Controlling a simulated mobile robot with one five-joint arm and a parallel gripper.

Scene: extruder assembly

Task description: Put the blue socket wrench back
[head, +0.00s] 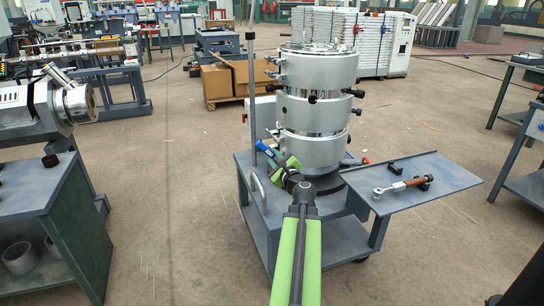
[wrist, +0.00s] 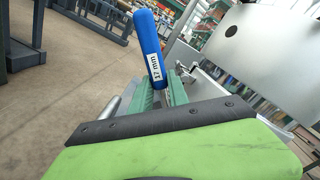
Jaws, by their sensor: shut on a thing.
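The blue socket wrench (head: 265,149) shows as a short blue handle at the end of my gripper (head: 276,160), left of the silver cylinder stack. In the wrist view its blue handle (wrist: 148,42) carries a white label reading "17 mm" and stands up tilted out of the green jaws. My gripper (wrist: 163,92) is shut on the wrench. The lower part of the wrench is hidden behind the jaws and wrist.
The silver cylinder stack (head: 316,105) stands on a grey cart with an upright post (head: 251,95). A side shelf (head: 440,172) holds a brown-handled wrench (head: 402,185) beside black holders (head: 424,183). A grey-green bench (head: 25,195) stands left; open floor (head: 170,180) lies between.

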